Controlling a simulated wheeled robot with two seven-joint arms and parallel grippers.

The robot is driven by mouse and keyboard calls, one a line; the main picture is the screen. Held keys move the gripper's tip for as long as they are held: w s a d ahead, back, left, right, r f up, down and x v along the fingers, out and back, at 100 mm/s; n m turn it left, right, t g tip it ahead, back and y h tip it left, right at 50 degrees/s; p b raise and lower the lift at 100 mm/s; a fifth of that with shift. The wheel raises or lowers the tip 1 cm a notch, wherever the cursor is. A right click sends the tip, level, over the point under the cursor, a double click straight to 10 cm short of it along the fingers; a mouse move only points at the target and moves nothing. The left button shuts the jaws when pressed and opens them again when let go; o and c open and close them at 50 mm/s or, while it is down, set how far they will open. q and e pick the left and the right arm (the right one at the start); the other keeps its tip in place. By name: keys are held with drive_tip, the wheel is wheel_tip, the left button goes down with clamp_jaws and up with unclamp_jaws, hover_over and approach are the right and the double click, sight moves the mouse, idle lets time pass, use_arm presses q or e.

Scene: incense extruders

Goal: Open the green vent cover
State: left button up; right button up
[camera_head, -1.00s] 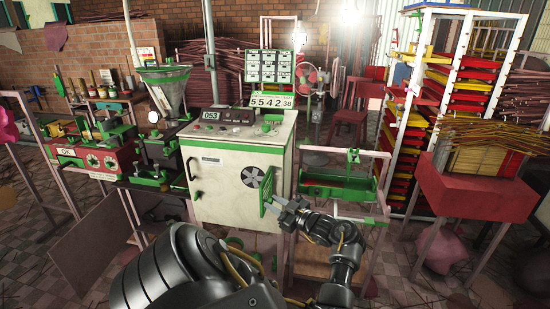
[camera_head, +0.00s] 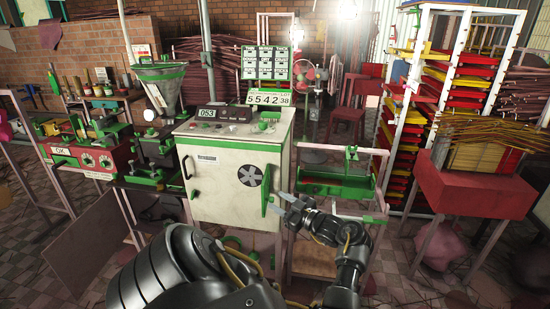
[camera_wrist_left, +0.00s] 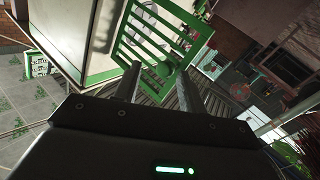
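The green vent cover (camera_head: 269,192) stands swung out from the front of the white cabinet (camera_head: 212,205) and shows almost edge-on in the head view. The round fan opening (camera_head: 248,176) is uncovered to its left. My left gripper (camera_head: 277,202) is to the right of the cover. My right gripper is out of view.
A green tray stand (camera_head: 340,187) is just right of my left gripper. A red extruder machine (camera_head: 90,160) and a metal hopper (camera_head: 163,95) stand left of the cabinet. A red box (camera_head: 475,190) and a tray rack (camera_head: 400,150) are on the right.

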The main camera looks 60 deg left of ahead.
use_arm(q)
drive_tip(key=b+v, duration=0.1)
drive_tip(key=v, duration=0.7)
drive_tip(key=shift+d+b, duration=0.3)
drive_tip(key=shift+b, duration=0.1)
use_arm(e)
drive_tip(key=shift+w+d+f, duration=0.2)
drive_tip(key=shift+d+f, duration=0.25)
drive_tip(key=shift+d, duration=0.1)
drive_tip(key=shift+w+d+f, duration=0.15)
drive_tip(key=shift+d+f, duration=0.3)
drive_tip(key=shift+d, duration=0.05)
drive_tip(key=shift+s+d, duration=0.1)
